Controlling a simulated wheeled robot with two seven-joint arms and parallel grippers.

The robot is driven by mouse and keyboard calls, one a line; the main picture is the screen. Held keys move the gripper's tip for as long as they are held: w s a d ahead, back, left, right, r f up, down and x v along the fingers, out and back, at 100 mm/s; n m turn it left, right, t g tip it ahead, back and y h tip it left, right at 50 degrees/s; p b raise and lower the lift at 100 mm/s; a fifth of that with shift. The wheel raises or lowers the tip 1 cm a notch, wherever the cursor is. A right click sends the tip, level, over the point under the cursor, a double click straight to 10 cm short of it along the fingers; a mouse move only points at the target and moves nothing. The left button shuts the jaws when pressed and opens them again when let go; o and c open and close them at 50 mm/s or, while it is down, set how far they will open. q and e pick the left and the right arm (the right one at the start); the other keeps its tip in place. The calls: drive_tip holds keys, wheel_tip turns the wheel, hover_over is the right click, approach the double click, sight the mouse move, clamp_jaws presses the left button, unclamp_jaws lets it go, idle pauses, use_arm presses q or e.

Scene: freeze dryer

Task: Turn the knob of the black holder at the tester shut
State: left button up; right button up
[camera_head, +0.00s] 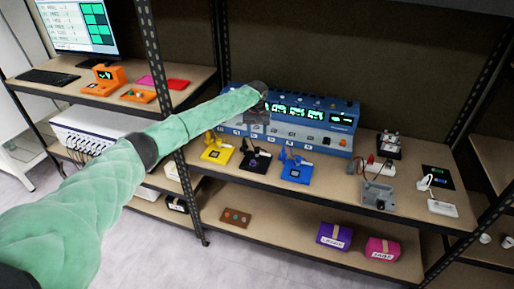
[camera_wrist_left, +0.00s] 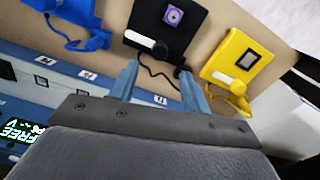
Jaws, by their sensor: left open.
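The black holder (camera_head: 255,161) lies flat on the shelf in front of the blue tester (camera_head: 338,125), between a yellow and a blue holder. In the left wrist view the black holder (camera_wrist_left: 178,38) shows a purple square piece and a white lever-like knob (camera_wrist_left: 143,43) along its near edge, with a dark cable. My left gripper (camera_head: 256,117) is over the tester's front, above and behind the black holder. Its two fingers (camera_wrist_left: 158,74) are apart, with nothing between them, pointing toward the black holder and short of it. My right gripper is not in view.
The yellow holder (camera_head: 215,154) and blue holder (camera_head: 296,172) stand close on both sides, each with cables. Bare shelf lies in front of the holders.

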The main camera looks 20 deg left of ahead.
sight(257, 148)
use_arm(q)
drive_tip(key=shift+s+f+p, duration=0.1)
drive_tip(key=shift+f+p, duration=0.3)
drive_tip(key=shift+f, duration=0.2)
drive_tip(key=shift+f+p, duration=1.05)
drive_tip(key=shift+f, duration=2.2)
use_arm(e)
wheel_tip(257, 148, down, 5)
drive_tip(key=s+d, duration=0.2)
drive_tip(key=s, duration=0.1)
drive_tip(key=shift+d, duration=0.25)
use_arm(q)
drive_tip(key=c, duration=1)
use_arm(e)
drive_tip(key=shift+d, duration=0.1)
